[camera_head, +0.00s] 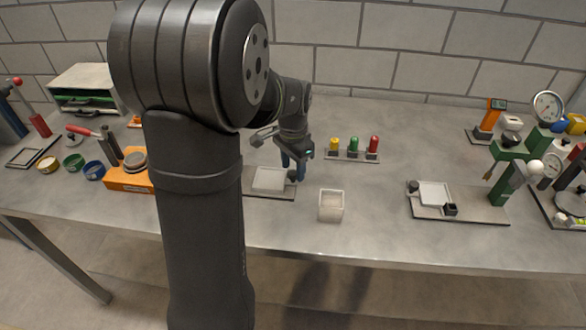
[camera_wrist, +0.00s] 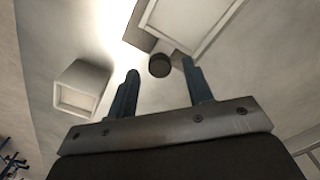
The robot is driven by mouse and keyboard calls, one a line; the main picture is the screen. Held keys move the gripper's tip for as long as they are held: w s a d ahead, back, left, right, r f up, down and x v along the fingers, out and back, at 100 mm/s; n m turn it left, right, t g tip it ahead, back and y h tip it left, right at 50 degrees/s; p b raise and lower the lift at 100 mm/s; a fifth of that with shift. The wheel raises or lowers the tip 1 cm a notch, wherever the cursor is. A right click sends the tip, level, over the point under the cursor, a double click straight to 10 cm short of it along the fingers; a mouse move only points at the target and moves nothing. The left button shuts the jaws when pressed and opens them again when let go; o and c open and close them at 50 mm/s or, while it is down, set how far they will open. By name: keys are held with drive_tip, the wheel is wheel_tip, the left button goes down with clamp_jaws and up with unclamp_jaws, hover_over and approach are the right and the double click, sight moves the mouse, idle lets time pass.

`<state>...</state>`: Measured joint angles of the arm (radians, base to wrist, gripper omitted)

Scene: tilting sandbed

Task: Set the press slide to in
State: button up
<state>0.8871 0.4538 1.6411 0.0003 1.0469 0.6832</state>
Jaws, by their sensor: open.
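My gripper (camera_head: 294,167) is open, pointing down over a pale flat plate (camera_head: 269,179) on a board left of the table's middle. In the wrist view a dark round knob (camera_wrist: 160,65) at the corner of this plate (camera_wrist: 190,22) lies between the spread fingertips (camera_wrist: 159,68). I cannot tell whether they touch it. A green press (camera_head: 515,165) stands at the right on a board with a similar pale plate (camera_head: 434,194), which has a dark knob (camera_head: 412,186) at its left and a small black block (camera_head: 450,209). Which plate is the press slide is unclear. My arm hides part of the left board.
An open pale box (camera_head: 331,205) stands right of my gripper, near the front edge, and shows in the wrist view (camera_wrist: 82,88). Yellow, green and red pegs (camera_head: 354,146) stand behind. An orange block (camera_head: 130,180) and small bowls are at left. The table between box and right board is clear.

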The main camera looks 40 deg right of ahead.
sight(268, 179)
drive_tip(key=shift+f, duration=0.6)
clamp_jaws()
drive_tip(key=w+a, duration=0.5)
unclamp_jaws()
